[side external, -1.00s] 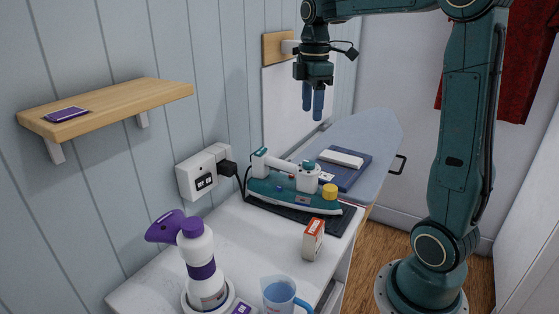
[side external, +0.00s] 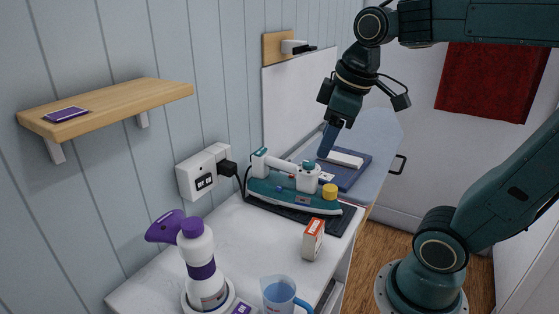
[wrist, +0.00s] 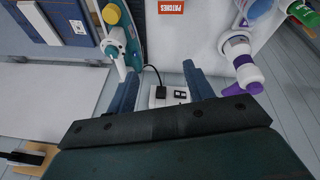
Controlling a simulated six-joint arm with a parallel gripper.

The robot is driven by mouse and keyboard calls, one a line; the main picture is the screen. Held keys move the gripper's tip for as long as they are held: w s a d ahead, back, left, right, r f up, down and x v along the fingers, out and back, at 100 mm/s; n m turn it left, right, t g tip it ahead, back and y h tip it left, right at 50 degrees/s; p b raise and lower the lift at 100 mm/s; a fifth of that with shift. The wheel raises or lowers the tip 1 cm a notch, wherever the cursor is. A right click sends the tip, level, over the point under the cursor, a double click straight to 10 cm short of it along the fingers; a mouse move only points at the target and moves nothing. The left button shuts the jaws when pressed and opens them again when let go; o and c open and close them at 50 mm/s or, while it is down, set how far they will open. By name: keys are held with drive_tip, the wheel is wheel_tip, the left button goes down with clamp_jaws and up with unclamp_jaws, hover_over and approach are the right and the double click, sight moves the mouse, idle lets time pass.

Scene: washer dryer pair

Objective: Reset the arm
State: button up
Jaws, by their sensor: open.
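My gripper (side external: 328,140) hangs tilted in the air in the side view, in front of the ironing board (side external: 384,128) and above and behind the iron. Its fingers overlap in that view. In the wrist view my gripper (wrist: 162,82) shows two blue fingers spread apart with nothing held between them. My arm is bent, with its upper link leaning out to the right.
A teal iron (side external: 290,192) stands on a dark mat on the white worktop (side external: 250,255). A folded blue cloth (side external: 350,178) lies on the board. A small box (side external: 313,240), spray bottle (side external: 203,262) and blue jug (side external: 280,295) stand nearer. A wooden shelf (side external: 120,105) juts from the wall.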

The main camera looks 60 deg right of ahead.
drive_tip(key=s+a+f+m+t, duration=0.1)
drive_tip(key=s+a+f+m, duration=0.2)
drive_tip(key=s, duration=0.2)
drive_tip(key=shift+s+a+f+t+y, duration=0.25)
drive_tip(key=shift+s+a+t+y, duration=0.05)
drive_tip(key=shift+a+t, duration=0.1)
